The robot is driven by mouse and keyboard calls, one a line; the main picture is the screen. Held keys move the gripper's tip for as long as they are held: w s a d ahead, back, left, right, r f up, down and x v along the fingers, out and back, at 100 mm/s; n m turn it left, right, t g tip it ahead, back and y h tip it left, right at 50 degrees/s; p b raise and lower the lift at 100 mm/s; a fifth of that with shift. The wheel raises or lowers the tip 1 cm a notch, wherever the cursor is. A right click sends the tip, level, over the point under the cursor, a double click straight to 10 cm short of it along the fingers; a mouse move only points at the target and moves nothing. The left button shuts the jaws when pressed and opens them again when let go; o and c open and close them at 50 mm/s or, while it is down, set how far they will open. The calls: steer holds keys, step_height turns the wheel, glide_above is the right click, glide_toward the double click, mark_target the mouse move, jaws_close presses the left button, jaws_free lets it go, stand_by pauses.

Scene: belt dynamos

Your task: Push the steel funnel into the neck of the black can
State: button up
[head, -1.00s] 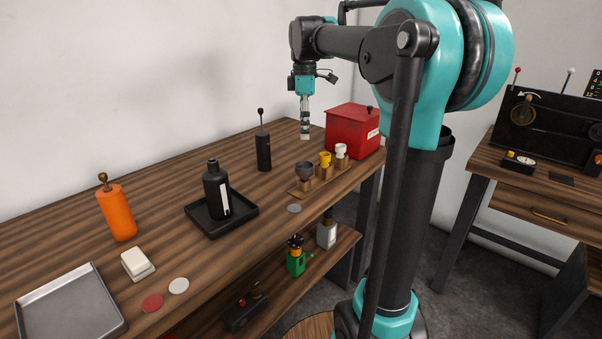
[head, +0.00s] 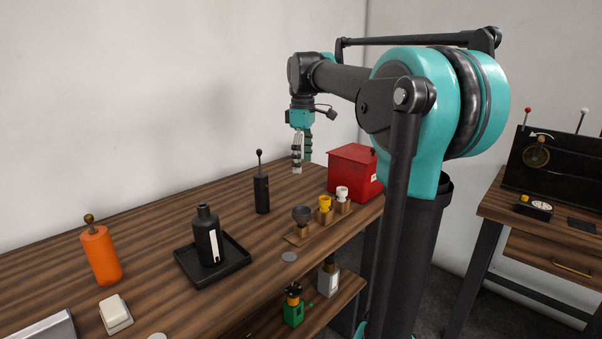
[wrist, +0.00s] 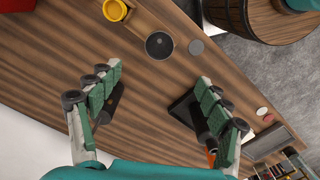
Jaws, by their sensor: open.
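The steel funnel (head: 302,214), dark grey with a wide round mouth, stands at the left end of a small wooden rack; the wrist view shows its mouth (wrist: 158,45) from above. The black can (head: 207,238), with a white label and narrow neck, stands upright in a black tray (head: 240,268) to the left of the funnel. In the wrist view the can is mostly hidden behind the right finger. My gripper (head: 302,166) points down, open and empty, above the far part of the bench. Its fingers are spread in the wrist view (wrist: 160,75), apart from the funnel.
Yellow (head: 325,204) and white (head: 342,194) pieces share the rack with the funnel. A black bottle with a knob (head: 262,193) stands behind, and a red box (head: 354,172) to the right. An orange bottle (head: 100,256) is at left. A grey disc (head: 289,257) lies near the front edge.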

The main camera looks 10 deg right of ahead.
mark_target(302, 210)
step_height(302, 210, down, 17)
steer(key=shift+f, duration=0.15)
stand_by(0.5)
steer(key=shift+c, duration=0.4)
steer(key=c, duration=1.2)
steer(key=shift+r, duration=2.3)
